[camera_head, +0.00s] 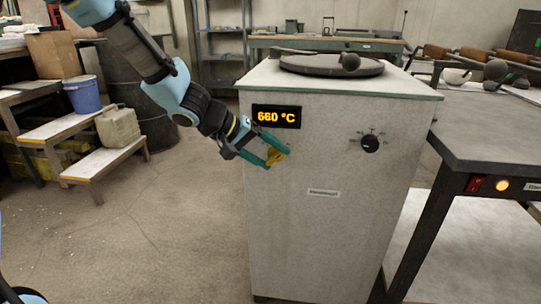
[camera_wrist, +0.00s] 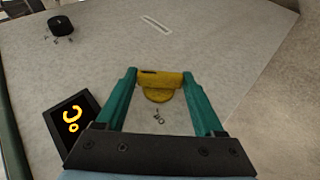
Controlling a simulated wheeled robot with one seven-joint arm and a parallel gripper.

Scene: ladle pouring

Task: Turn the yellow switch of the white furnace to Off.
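The white furnace (camera_head: 325,235) stands in the middle of the head view. Its yellow switch (camera_wrist: 158,85) is on the front face, below the lit 660 °C display (camera_head: 276,116). In the wrist view the switch has a bar across a rounded yellow part, with small markings (camera_wrist: 159,116) beside it. My gripper (camera_head: 277,152) is at the switch, with its teal fingers at either end of the bar. I see no clear gap there, but cannot tell whether they press on it. The fingers partly hide the switch in the head view.
A black knob (camera_head: 370,144) sits on the furnace's right front, and a dark round lid (camera_head: 331,65) on top. A dark workbench (camera_head: 490,135) stands close at right. Wooden steps with a blue bucket (camera_head: 83,94) stand left. Floor before the furnace is clear.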

